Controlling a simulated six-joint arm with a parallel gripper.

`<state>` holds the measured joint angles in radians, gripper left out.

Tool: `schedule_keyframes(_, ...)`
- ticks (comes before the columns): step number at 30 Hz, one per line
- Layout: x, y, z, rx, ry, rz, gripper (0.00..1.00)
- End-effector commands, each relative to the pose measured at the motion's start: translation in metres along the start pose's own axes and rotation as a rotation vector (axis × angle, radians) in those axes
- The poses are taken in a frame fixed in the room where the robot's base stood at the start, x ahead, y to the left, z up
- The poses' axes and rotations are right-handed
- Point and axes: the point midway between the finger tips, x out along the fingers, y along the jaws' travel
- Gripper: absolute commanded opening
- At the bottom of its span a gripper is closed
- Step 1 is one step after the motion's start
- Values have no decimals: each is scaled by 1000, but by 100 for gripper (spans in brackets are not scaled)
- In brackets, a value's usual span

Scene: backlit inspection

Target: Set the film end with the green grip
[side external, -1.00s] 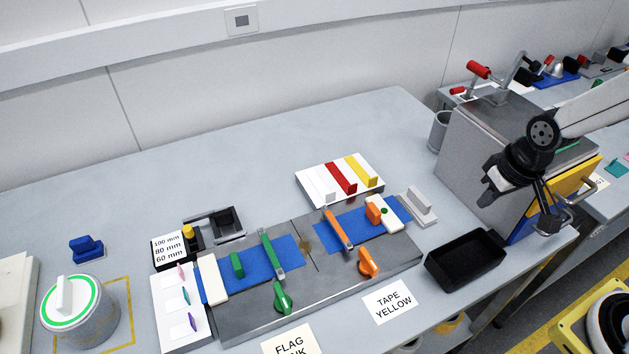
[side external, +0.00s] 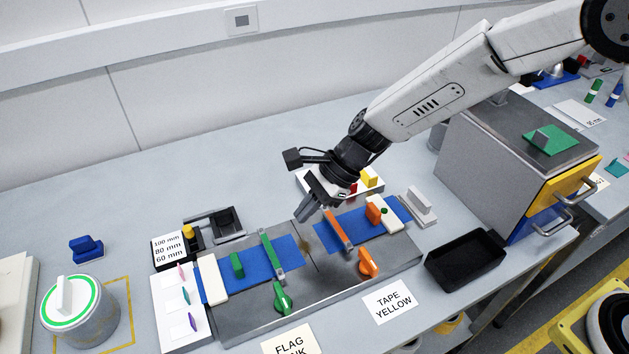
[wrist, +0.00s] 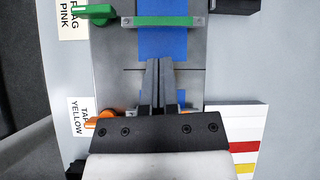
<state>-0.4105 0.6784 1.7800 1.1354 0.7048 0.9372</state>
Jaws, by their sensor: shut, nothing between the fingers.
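The green grip (side external: 237,265) stands upright on the left blue film (side external: 290,252), left of a green clamp bar (side external: 270,250) that crosses the film. A green knob (side external: 283,298) sits at the plate's front edge. My gripper (side external: 303,215) is shut and empty above the grey plate (side external: 345,283), near the gap between the two films and right of the green bar. In the wrist view my fingertips (wrist: 160,62) lie over the plate; the green bar (wrist: 168,21) and knob (wrist: 95,13) show ahead, while the green grip is out of frame.
An orange bar (side external: 338,230), orange grip (side external: 373,210) and orange knob (side external: 368,263) are on the plate's right half. A black tray (side external: 466,262) and grey cabinet (side external: 490,150) stand right. A white holder with coloured strips (wrist: 235,140) lies behind.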

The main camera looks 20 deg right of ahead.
Motion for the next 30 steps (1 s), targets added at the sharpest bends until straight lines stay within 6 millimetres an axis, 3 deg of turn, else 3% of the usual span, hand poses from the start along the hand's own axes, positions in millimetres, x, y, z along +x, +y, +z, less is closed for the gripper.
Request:
schedule_keyframes(3,17,-6,16,90,-56,5,0)
schedule_keyframes(7,24,-8,24,135,-83,7,0)
schedule_keyframes(20,34,-8,24,138,-84,8,0)
schedule_keyframes(30,74,-7,27,138,-82,9,0)
